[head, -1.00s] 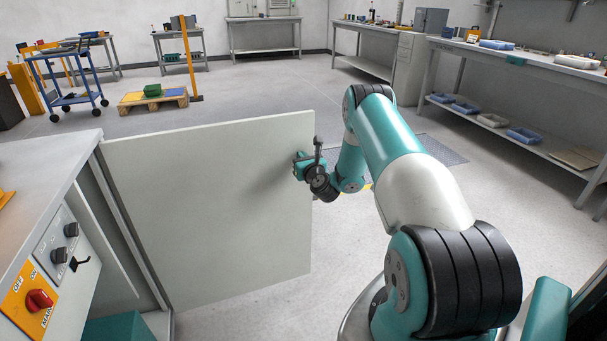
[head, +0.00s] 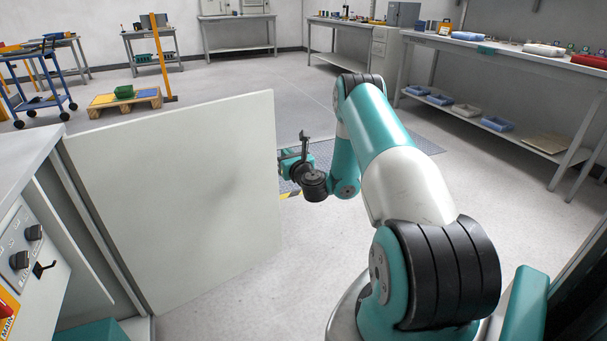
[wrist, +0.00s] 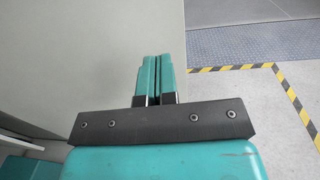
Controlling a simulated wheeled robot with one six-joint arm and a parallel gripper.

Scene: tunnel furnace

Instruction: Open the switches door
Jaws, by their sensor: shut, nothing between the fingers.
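The switches door (head: 180,200) is a large pale grey panel standing swung out, wide open, from the cabinet (head: 32,160) at the left. Its hinge side is by the cabinet and its free edge points right. My gripper (head: 288,168) is just right of that free edge; I cannot tell whether it touches it. In the wrist view the teal fingers (wrist: 155,75) are pressed together and empty. The door's face (wrist: 95,50) fills the left side behind them there.
The cabinet front has black knobs (head: 20,260) and a red main switch (head: 5,308), cut off by the picture edge. A pallet (head: 125,100), a blue trolley (head: 35,95) and workbenches (head: 490,55) stand farther off. The floor right of the door is clear.

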